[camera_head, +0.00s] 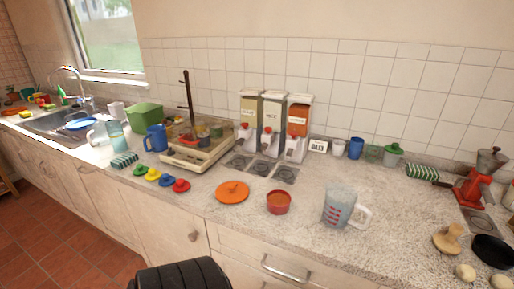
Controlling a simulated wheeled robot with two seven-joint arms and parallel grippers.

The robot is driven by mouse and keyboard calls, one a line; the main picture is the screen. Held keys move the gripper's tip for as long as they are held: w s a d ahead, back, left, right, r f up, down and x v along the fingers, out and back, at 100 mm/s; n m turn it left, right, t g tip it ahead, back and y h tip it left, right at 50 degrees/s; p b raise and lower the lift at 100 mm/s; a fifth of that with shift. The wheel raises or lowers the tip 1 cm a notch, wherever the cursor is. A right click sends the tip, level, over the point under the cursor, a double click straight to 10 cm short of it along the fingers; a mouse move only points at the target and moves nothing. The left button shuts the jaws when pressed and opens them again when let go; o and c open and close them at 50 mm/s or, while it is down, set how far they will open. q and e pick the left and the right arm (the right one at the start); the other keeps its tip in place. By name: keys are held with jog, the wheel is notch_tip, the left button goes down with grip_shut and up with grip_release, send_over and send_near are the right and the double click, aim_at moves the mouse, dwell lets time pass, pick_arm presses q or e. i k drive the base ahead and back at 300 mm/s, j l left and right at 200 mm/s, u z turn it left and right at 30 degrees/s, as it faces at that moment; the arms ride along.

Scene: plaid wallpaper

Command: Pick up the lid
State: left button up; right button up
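An orange round lid (232,192) with a small knob on top lies flat on the speckled counter (320,250), near its front edge. A small red pot (278,203) stands just to its right, apart from it. Several small knobbed pieces, green (140,169), yellow (153,174), blue (167,179) and red (181,185), lie in a row to the left of the orange lid; they may be small lids too. Neither of my grippers shows in the head view.
A clear measuring jug (340,208) stands right of the pot. Three dispensers (270,125) and a beige tray (195,150) are behind the lid. A blue mug (156,138) is at left. A wooden press (448,238) and black pan (492,251) are at right.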

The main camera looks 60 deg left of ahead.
aim_at(233, 192)
jog(key=u, duration=2.2)
